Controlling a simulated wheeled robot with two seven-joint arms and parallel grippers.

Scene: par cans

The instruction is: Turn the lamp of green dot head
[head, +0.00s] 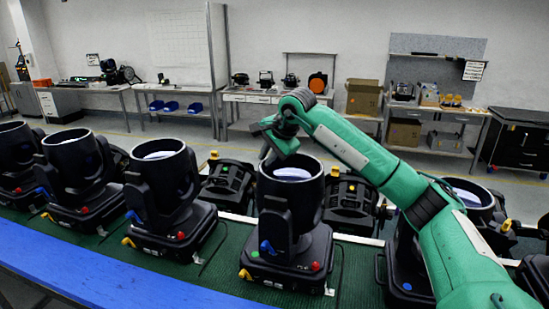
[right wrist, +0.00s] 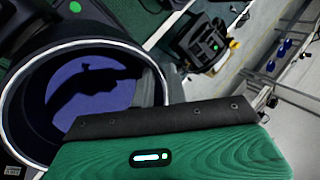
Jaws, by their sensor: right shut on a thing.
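The green dot head (head: 290,205) stands upright on the green mat in the head view, a black lamp with an open round barrel facing up. A green dot (head: 255,254) marks its base. My right gripper (head: 270,150) is at the left side of the barrel's top rim, shut on it. In the right wrist view the same barrel (right wrist: 100,48) shows from above, with a bluish lens inside. The dark finger of my right gripper (right wrist: 160,100) lies across its rim; the other finger is mostly hidden. My left gripper is not in view.
Similar lamps stand in a row, one close on the left (head: 160,185) and one at the right (head: 470,195), partly behind my arm. Smaller black units (head: 228,183) sit behind. A blue edge strip (head: 100,275) runs in front. Benches stand far back.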

